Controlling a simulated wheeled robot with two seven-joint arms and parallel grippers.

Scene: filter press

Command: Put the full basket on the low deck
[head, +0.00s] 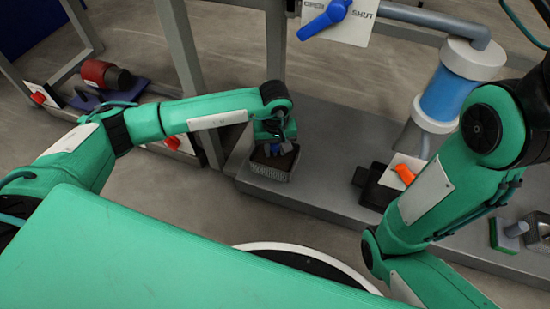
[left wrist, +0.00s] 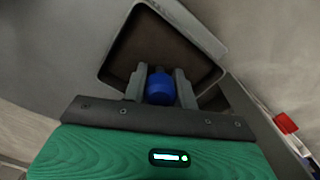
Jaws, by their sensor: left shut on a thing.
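The basket (head: 268,173) is a small grey mesh box with dark brown contents. In the head view it is at the left end of the low grey deck (head: 315,190), over its top; I cannot tell whether it touches the deck. My left gripper (head: 273,145) is above it, shut on its blue knob. In the left wrist view the gripper's two fingers (left wrist: 160,90) flank the blue knob (left wrist: 160,87), and the basket's grey rim (left wrist: 209,42) frames a brown inside. My right arm shows at the right, but its gripper is out of view.
A blue and white cylinder (head: 447,95) with a pipe rises from the deck. A post (head: 275,45) stands behind my left gripper. A blue-handled valve plate (head: 340,18) is above. The deck between basket and block is clear.

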